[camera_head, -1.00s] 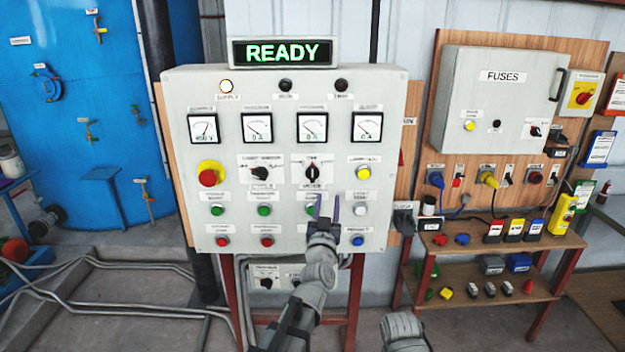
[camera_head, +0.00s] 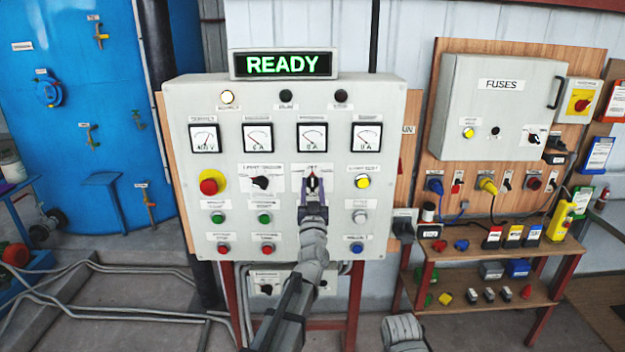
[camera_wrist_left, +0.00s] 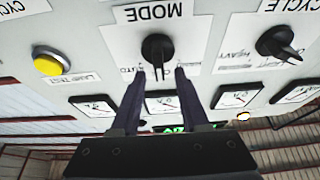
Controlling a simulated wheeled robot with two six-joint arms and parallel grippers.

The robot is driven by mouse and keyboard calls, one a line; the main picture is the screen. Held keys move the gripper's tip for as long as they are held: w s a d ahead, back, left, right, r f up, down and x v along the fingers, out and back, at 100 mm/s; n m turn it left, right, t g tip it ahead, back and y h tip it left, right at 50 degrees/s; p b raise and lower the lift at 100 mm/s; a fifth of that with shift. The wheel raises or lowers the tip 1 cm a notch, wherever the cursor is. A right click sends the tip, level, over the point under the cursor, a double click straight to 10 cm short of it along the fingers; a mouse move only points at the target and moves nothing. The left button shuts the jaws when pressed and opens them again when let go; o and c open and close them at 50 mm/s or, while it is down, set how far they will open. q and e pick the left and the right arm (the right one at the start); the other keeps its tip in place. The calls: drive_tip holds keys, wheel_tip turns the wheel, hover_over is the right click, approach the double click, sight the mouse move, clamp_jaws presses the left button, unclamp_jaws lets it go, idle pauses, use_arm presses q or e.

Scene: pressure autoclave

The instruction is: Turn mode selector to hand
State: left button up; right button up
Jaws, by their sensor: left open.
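My left gripper (camera_head: 313,186) is at the knob in the head view. In the wrist view its two dark fingers (camera_wrist_left: 157,74) are open, one each side of the pointer bar's end, with visible gaps. Part of the position lettering is hidden by the fingers. My right gripper does not show.
Left of the selector is another black knob (camera_head: 261,183), also in the wrist view (camera_wrist_left: 278,43). A yellow lamp-test button (camera_head: 362,181) is on its right. Coloured push buttons lie below and gauges above. A lit "READY" display (camera_head: 288,65) tops the panel.

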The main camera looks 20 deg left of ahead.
use_arm(q)
drive_tip(key=shift+w+a+r, duration=0.15)
drive_tip(key=shift+w+r, duration=0.1)
drive_tip(key=shift+w, duration=0.3)
drive_tip(key=shift+s, duration=0.1)
clamp_jaws()
